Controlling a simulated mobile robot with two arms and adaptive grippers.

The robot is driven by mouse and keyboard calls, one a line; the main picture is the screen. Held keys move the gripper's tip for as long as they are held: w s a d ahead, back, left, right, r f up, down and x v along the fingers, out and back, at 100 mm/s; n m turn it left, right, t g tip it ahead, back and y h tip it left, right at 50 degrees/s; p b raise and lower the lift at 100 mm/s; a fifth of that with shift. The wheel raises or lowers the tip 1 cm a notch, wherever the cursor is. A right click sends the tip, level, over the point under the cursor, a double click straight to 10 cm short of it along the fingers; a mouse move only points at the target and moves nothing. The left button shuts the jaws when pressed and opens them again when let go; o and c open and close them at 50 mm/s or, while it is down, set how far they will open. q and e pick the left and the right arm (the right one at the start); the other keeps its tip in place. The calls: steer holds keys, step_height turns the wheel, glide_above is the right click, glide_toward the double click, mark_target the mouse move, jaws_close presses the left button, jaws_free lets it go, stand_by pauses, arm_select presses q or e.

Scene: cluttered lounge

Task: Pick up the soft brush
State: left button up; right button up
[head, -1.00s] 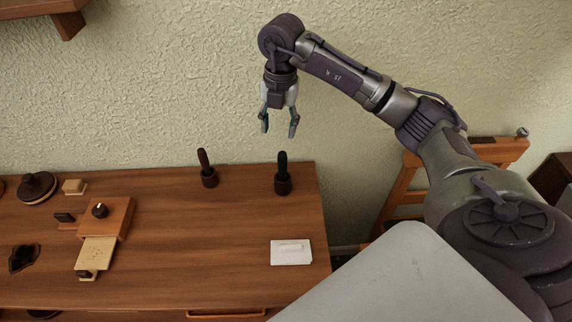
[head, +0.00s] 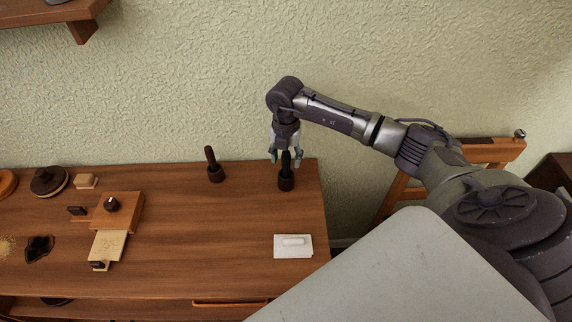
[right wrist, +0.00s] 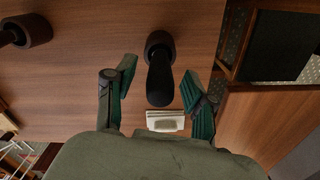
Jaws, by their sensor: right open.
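Two upright brush-like items with dark handles in round dark cups stand near the table's back edge. One (head: 286,179) has a black handle and stands at the right; it also shows in the right wrist view (right wrist: 160,80). The other, brown-handled item (head: 214,168) stands to its left, and partly shows in the wrist view (right wrist: 28,30). I cannot tell for sure which is the soft brush. My right gripper (head: 286,155) points down over the black-handled item. Its open fingers (right wrist: 159,78) stand on either side of the handle, apparently apart from it. My left gripper is not in view.
A white block on a white sheet (head: 293,248) lies near the table's right front. A wooden box (head: 121,212), a small block (head: 86,182) and a round dark lid (head: 48,180) are at the left. The table's middle (head: 190,230) is clear. A wooden chair (head: 490,152) stands at right.

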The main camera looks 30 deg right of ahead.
steer(key=shift+f, duration=0.35)
jaws_close()
steer(key=shift+r, duration=0.15)
